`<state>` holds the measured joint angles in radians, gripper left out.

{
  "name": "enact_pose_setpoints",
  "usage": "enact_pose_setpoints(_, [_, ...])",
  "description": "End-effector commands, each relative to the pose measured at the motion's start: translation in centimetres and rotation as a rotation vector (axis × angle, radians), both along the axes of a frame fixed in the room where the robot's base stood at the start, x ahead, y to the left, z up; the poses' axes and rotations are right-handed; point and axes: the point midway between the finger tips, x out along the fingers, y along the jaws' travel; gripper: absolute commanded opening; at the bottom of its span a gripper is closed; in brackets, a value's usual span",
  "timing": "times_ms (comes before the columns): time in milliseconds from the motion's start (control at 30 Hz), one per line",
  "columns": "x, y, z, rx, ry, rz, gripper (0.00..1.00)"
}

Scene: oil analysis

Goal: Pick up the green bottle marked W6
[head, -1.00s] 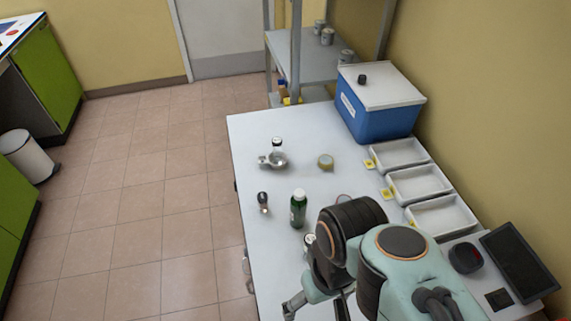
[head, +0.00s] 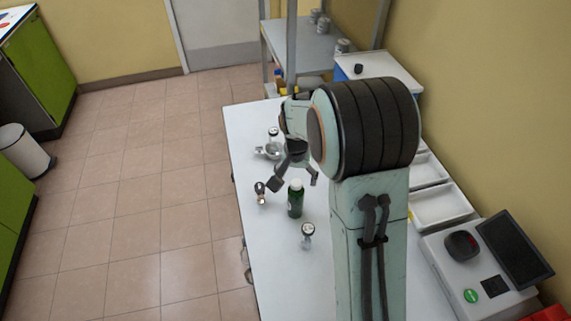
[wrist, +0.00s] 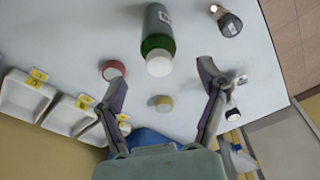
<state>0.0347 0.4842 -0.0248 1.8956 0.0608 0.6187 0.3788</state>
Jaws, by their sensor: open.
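The green bottle (head: 295,203) with a white cap stands upright on the white table. In the wrist view the green bottle (wrist: 157,30) shows with its white cap toward me and a small pale label whose mark I cannot read. My gripper (head: 295,182) is open above and just beyond the bottle in the head view. In the wrist view the fingers of my gripper (wrist: 162,72) are spread wide, with the cap near the gap between the tips. Nothing is held.
Small vials stand left of the bottle (head: 260,193) and in front of it (head: 307,236). A metal dish (head: 270,151) lies farther back. White trays (head: 440,207) line the right side, beside a device with a dark screen (head: 515,247). The front-left tabletop is clear.

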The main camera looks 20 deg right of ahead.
Motion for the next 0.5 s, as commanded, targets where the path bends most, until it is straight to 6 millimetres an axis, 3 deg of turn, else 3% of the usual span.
enact_pose_setpoints(300, [0.4,-0.4,-4.8,0.0,0.009,-0.001,0.72])
enact_pose_setpoints(500, [0.7,-0.5,-6.5,0.001,0.006,0.0,0.72])
